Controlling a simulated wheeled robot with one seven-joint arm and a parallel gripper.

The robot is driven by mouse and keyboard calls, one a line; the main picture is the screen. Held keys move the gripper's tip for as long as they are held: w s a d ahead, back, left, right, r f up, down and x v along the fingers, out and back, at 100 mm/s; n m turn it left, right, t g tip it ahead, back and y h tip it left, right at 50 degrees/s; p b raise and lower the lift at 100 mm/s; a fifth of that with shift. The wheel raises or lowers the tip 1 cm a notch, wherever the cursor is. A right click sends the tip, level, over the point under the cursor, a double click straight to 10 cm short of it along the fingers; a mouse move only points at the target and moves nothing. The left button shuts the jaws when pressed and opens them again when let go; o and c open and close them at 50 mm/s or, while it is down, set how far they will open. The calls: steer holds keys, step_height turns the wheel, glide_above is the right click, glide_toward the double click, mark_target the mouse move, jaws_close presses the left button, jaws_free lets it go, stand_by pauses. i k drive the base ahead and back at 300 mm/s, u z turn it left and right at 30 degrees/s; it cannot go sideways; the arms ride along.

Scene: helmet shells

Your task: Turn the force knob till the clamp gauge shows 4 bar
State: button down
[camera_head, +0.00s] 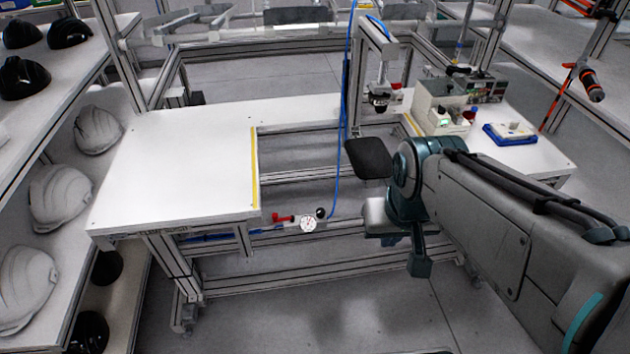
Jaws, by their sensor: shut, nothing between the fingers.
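The pressure gauge (308,223) has a small round white face and sits under the gap in the white workbench, at its front. Its needle and numbers are too small to read. A round black knob (320,212) is just right of the gauge, and a red valve handle (283,217) is to its left. I cannot tell for sure which part is the force knob. My gripper (420,265) hangs to the right of the gauge and knob, clear of them. It is shut and empty, partly hidden by my wrist.
The white workbench (180,165) has a bare left top. A blue hose (341,120) hangs beside a black pad (370,157). A beige device (440,105) and a blue tray (510,140) stand on the right.

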mark_target(320, 211)
steer(key=u, duration=0.05)
steer(key=k, duration=0.35)
steer(key=z, duration=0.95)
steer(key=i, duration=0.65)
steer(key=u, duration=0.55)
steer(key=i, duration=0.65)
steer(key=u, duration=0.6)
